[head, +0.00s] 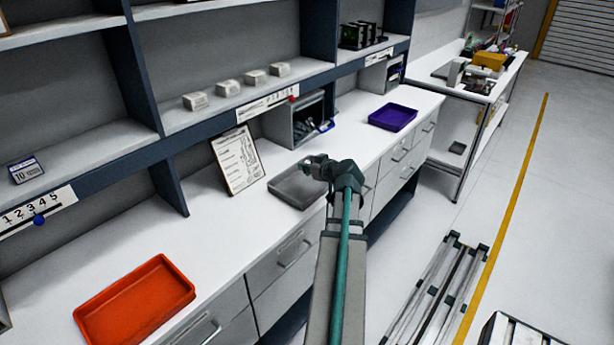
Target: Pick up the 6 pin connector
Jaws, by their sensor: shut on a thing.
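My gripper (312,167) is above the grey tray (285,190) on the white bench, in the middle of the head view. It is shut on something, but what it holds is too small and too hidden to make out. I cannot pick out the 6 pin connector anywhere in this view. My arm covers the right part of the grey tray, and its contents do not show clearly.
An orange tray (135,300) is at the bench's near left and a purple tray (392,117) at the far right. A printed sheet (238,160) leans behind the grey tray. An open grey bin (291,125) stands under the shelf, where several small white boxes (228,88) sit.

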